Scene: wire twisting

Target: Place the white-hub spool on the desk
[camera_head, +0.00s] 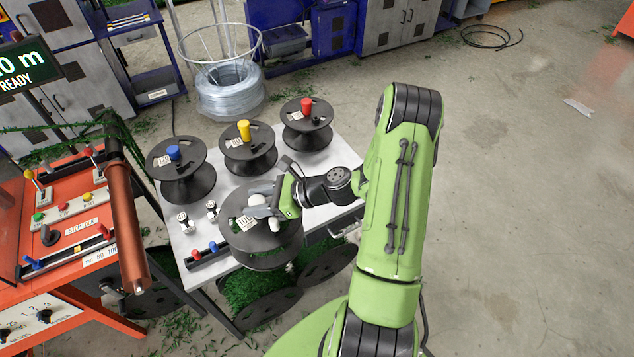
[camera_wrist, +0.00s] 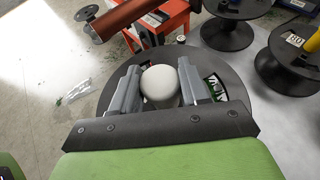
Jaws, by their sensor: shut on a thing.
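The white-hub spool (camera_head: 240,233) is a dark spool with a rounded white hub (camera_wrist: 159,84) in its middle. My gripper (camera_head: 268,206) is shut on the white hub from above, with one grey finger on each side of it in the wrist view. In the head view the spool is at the front part of the white-topped desk (camera_head: 204,239). Its lower flange lies near or over the front edge; I cannot tell whether it touches the top. Green material shows below it.
Spools with blue (camera_head: 173,152), yellow (camera_head: 244,130) and red (camera_head: 307,104) hubs stand along the back of the desk. Small fittings (camera_head: 183,222) and a rail with coloured knobs (camera_head: 206,255) sit at the left. An orange machine with a copper-coloured roller (camera_head: 127,225) stands left of the desk.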

